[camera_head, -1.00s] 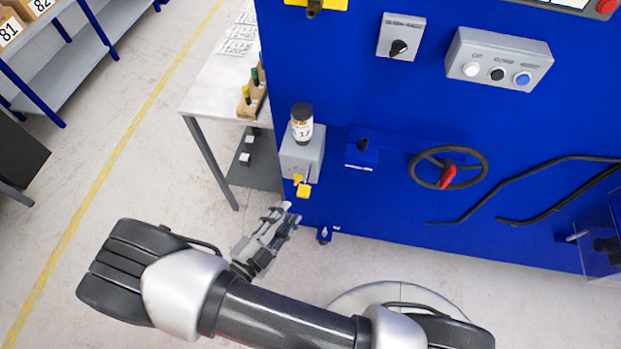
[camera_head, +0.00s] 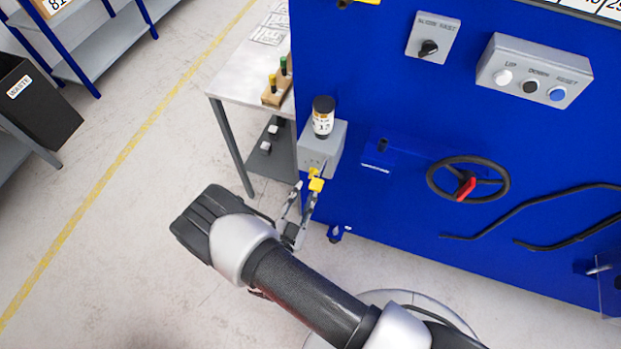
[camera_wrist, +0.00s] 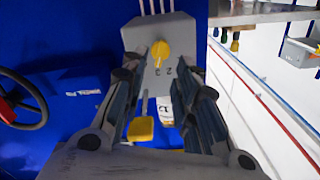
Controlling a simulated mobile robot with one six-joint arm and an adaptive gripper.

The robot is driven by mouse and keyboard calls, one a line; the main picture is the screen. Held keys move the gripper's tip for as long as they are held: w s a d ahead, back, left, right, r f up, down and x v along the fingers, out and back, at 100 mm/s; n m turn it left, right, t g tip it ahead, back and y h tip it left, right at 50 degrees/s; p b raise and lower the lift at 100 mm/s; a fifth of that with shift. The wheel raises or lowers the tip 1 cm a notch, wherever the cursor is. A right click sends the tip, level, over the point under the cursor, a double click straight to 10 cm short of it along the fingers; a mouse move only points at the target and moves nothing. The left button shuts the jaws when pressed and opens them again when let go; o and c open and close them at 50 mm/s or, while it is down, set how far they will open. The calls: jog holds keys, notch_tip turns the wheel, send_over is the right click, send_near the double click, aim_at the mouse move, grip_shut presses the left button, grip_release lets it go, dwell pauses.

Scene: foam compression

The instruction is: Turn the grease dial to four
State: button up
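The grease unit is a grey box (camera_head: 335,140) on the left part of the blue panel, with a dark-capped bottle (camera_head: 323,116) on top. Its yellow dial (camera_head: 313,172) is on the box; in the wrist view the dial (camera_wrist: 160,50) sits on the grey face with small digits beside it. I cannot tell which digit it points to. A yellow square piece (camera_head: 316,185) is close by; it also shows in the wrist view (camera_wrist: 141,129). My gripper (camera_head: 307,190) is open, fingers apart, just below the box. In the wrist view the dial appears between and beyond the fingers.
A red-knobbed handwheel (camera_head: 468,160), a grey selector box (camera_head: 432,36) and a button box (camera_head: 535,72) are on the panel to the right. A pale table (camera_head: 250,75) stands left of the panel.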

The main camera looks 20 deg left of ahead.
aim_at(312, 176)
jog(key=w, duration=0.6)
jog(key=shift+d+b, duration=0.25)
jog(key=shift+b, duration=0.05)
jog(key=shift+c, duration=0.2)
grip_shut()
